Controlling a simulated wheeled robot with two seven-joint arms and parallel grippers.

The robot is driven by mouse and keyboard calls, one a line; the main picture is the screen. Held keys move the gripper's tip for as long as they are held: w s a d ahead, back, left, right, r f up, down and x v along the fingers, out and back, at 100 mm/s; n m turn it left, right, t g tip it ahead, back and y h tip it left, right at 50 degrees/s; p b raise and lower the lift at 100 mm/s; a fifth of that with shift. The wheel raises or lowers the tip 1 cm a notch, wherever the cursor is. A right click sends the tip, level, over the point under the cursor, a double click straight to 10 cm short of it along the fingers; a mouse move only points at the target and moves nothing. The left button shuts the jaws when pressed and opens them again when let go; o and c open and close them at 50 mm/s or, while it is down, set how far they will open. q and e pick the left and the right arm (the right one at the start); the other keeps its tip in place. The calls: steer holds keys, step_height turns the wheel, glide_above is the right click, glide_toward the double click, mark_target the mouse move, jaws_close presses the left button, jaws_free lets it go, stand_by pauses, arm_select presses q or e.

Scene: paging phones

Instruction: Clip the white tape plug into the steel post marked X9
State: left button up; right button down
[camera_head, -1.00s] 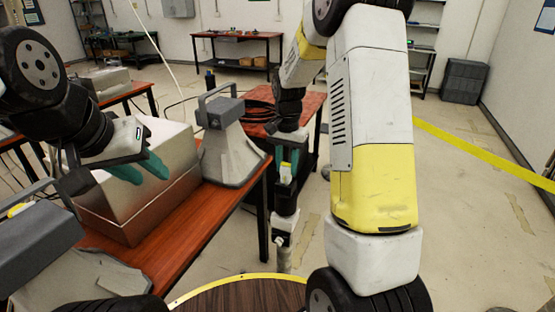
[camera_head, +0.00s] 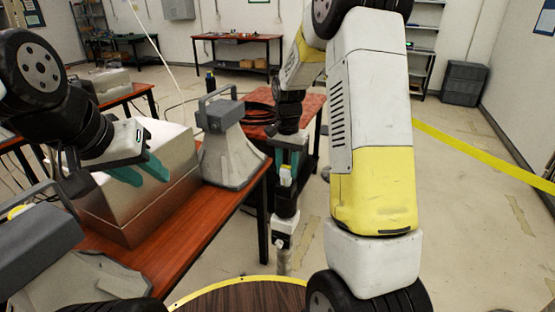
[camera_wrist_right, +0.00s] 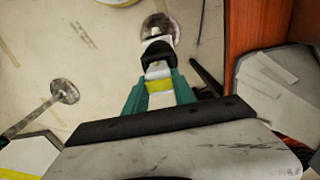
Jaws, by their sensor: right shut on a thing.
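My right gripper (camera_head: 287,172) points down, its teal fingers shut on a small white and yellow plug (camera_head: 286,174). In the right wrist view the plug (camera_wrist_right: 160,86) sits between the fingertips (camera_wrist_right: 160,92), with a black piece (camera_wrist_right: 158,56) just beyond it. A steel post (camera_head: 283,262) with a white block near its top stands directly below. I cannot read any marking on it. Whether the plug is seated in the post or only lined up above it, I cannot tell. My left gripper (camera_head: 139,172) is over the metal box, its teal fingers slightly apart, with nothing visible between them.
A second post with a round base (camera_wrist_right: 62,92) stands left in the wrist view. A red-brown table (camera_head: 180,235) carries a metal box (camera_head: 150,205) and a grey phone-like unit (camera_head: 228,150), close left of the post. Floor to the right is open, with yellow tape (camera_head: 480,162).

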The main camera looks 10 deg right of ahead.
mark_target(287, 167)
steer(key=shift+f, duration=0.7)
steer(key=shift+r, duration=0.15)
steer(key=shift+r, duration=0.7)
steer(key=shift+f, duration=0.75)
stand_by(0.6)
steer(key=c, duration=1.3)
jaws_free()
steer(key=shift+r, duration=5.45)
